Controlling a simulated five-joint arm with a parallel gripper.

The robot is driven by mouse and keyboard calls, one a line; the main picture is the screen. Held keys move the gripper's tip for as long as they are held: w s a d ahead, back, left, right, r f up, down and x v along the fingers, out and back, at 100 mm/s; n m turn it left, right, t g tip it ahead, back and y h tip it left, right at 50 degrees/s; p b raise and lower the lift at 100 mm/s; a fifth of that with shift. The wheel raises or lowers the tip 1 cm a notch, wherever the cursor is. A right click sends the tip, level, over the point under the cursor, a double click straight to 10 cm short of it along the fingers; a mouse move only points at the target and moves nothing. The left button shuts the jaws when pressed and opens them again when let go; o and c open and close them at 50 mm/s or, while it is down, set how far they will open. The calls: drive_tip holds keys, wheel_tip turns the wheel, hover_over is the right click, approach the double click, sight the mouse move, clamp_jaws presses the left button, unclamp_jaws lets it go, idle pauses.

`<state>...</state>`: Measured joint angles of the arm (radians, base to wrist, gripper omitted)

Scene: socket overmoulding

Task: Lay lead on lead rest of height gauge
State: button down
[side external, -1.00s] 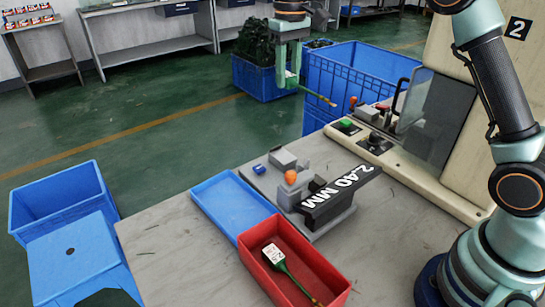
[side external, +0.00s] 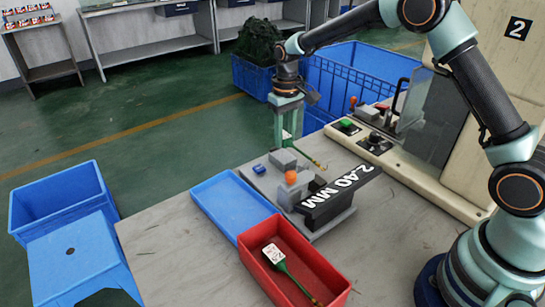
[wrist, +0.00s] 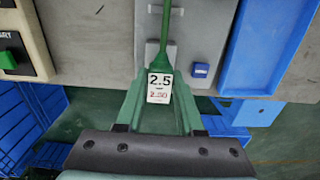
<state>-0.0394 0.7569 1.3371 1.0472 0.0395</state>
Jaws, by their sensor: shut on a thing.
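My gripper (side external: 288,142) is shut on a green lead (side external: 316,161) above the far end of the height gauge (side external: 334,203). In the wrist view, the lead (wrist: 163,50) has a white label reading 2.5 and 2.50 between the fingers (wrist: 160,103), and its cable runs towards the top of the picture. The gauge has a grey base, an orange knob and a black "2.40 MM" sign. A small grey block (side external: 283,160), perhaps the lead rest, stands at its far end, close below the gripper. Contact between lead and block cannot be told.
A blue tray (side external: 207,187) and a red tray (side external: 247,256) stand left of and in front of the gauge. Another labelled green lead (side external: 276,254) lies in the red tray. A machine with buttons (side external: 369,139) stands right.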

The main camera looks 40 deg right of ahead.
sight(285, 145)
drive_tip(key=shift+f, duration=1.75)
drive_tip(key=c, duration=0.5)
unclamp_jaws()
drive_tip(key=shift+f, duration=0.1)
drive_tip(key=shift+c, duration=0.2)
